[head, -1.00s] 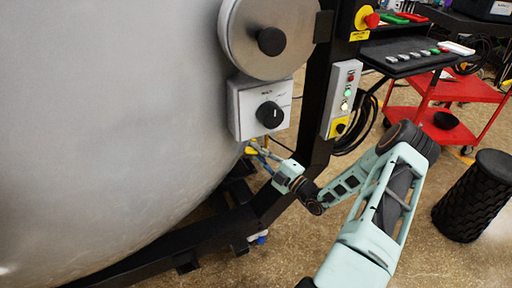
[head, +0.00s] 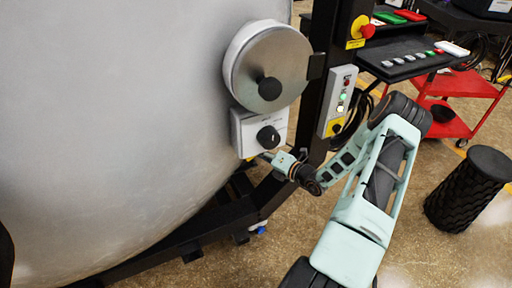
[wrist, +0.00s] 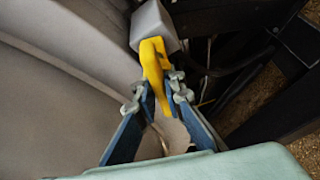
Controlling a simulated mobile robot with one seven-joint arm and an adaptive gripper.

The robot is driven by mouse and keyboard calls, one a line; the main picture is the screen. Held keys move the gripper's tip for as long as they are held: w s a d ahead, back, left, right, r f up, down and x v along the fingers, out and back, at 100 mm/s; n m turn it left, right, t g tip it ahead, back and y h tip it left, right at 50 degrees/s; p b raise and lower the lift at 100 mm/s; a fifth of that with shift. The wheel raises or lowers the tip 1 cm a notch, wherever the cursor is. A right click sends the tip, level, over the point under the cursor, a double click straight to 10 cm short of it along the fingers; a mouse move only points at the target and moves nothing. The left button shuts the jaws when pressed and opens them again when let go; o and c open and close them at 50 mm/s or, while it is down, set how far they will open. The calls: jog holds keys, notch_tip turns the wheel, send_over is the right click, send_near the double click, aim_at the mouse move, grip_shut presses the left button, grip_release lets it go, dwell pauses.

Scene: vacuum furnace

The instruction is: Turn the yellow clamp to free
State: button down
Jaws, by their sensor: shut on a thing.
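The yellow clamp (wrist: 153,62) is in the wrist view, below a grey block (wrist: 155,25) on the side of the big grey vessel. My gripper (wrist: 160,97) has its blue fingers on either side of the clamp's lower part and is shut on it. In the head view my gripper (head: 267,157) reaches in just under the white dial box at the vessel's edge. The clamp is almost wholly hidden there.
The white box with a black knob (head: 268,138) and a round metal cover (head: 267,68) sit just above my gripper. A black frame post (head: 322,80) with a button panel (head: 339,100) stands close on the right. A black ribbed stool (head: 470,188) stands farther right.

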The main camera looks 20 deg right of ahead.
jog(key=shift+f+n+g+h+p, duration=0.1)
jog(key=shift+n+g+h+p, duration=0.2)
jog(key=shift+n+h+p, duration=0.9)
jog(key=shift+n+y+b, duration=0.3)
jog(key=shift+n+b, duration=0.1)
jog(key=shift+d, duration=0.1)
jog(key=c, duration=2)
grip_release()
jog(key=shift+s, duration=0.1)
jog(key=v, duration=1.2)
